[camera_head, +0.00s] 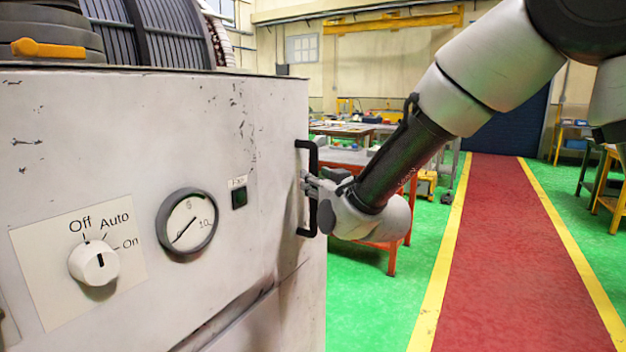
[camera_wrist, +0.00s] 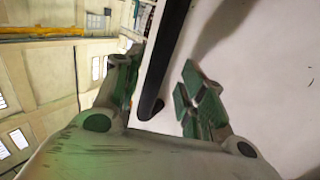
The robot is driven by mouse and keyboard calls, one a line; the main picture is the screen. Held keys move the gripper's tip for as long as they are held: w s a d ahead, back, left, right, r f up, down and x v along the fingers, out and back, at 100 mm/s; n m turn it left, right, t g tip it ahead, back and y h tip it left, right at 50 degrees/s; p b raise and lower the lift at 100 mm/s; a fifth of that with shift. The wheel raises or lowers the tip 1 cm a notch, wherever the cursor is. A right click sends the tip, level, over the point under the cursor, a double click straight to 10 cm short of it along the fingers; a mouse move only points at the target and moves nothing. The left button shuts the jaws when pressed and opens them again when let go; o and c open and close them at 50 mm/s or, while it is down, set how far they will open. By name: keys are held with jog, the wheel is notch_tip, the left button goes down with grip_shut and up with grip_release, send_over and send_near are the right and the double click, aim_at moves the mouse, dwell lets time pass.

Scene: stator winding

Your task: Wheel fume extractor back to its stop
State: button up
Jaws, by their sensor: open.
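The fume extractor (camera_head: 255,120) is a scuffed white cabinet filling the left of the head view. Its front bears a knob (camera_head: 94,263) marked Off, Auto and On, a round gauge (camera_head: 187,221) and a small dark green square. A black bar handle (camera_head: 313,190) stands upright at the cabinet's right edge. My gripper (camera_head: 308,184) is at this handle, coming from the right. In the wrist view, the open fingers (camera_wrist: 160,85) lie on either side of the black handle (camera_wrist: 165,60), with a gap at the right finger. Contact at the left finger is unclear.
Ribbed grey hoses (camera_head: 165,32) and an orange-handled part (camera_head: 48,49) sit on top of the cabinet. A red walkway (camera_head: 505,250) with yellow edges runs clear at the right. An orange-framed table (camera_head: 350,157) stands behind my arm on the green floor.

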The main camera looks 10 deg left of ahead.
jog(key=v, duration=0.9)
jog(key=shift+s, duration=0.15)
jog(key=shift+d, duration=0.1)
